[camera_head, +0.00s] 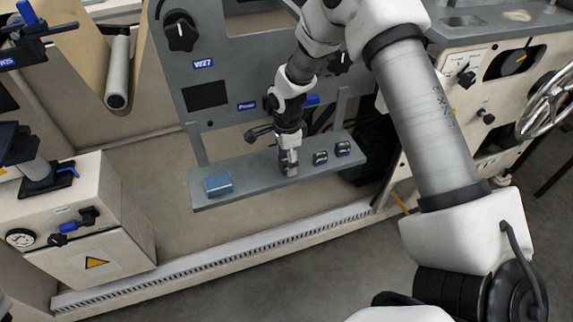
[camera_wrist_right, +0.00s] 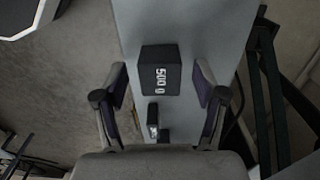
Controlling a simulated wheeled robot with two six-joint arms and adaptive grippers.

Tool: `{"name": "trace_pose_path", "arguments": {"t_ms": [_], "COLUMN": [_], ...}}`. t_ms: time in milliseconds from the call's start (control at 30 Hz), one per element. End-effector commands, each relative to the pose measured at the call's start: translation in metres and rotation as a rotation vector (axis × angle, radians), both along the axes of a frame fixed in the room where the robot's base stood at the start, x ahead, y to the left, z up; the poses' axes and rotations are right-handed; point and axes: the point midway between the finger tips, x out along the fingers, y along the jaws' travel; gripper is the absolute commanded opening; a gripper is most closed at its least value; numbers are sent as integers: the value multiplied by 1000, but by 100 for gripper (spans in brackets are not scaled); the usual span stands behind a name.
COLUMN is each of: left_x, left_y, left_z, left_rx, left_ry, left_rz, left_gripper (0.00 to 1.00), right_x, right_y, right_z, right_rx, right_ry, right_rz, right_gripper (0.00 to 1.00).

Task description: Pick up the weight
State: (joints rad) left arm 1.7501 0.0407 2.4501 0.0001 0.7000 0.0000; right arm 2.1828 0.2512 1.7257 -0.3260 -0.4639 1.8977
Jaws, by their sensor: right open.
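A dark block marked "500 g" (camera_wrist_right: 160,68), the weight, sits on a grey shelf (camera_head: 245,186). In the right wrist view it lies between and slightly beyond the fingertips of my right gripper (camera_wrist_right: 160,85). The fingers are open, with a gap on both sides of the block. In the head view my right gripper (camera_head: 289,168) points down over the middle of the shelf and largely hides the spot below it. Two smaller dark weights (camera_head: 320,158) (camera_head: 343,149) stand to its right on the shelf. My left gripper is not in view.
A blue-grey box (camera_head: 218,185) sits at the shelf's left end. A grey upright panel (camera_head: 225,65) with a black knob (camera_head: 181,33) rises behind the shelf. A beige cabinet (camera_head: 95,255) with a gauge stands at the left. The shelf between box and gripper is clear.

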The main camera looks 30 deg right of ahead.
Motion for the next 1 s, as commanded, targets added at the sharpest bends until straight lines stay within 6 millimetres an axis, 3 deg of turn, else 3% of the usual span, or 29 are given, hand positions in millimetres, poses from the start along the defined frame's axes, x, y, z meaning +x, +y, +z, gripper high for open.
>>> {"name": "trace_pose_path", "arguments": {"t_ms": [67, 267, 467, 800, 1000], "left_x": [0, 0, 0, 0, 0], "left_y": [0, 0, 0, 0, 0], "left_z": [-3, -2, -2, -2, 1], "left_rx": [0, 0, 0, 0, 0], "left_ry": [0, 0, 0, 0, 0], "left_rz": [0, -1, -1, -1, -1], "left_gripper": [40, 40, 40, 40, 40], "right_x": [0, 0, 0, 0, 1], "right_y": [0, 0, 0, 0, 0], "right_z": [-11, -12, -12, -11, 3], "right_rx": [0, 0, 0, 1, 0], "right_ry": [1, 0, 0, -1, -3], "right_rz": [0, 1, 1, 1, 1], "right_gripper": [71, 71, 0, 0, 0]}}
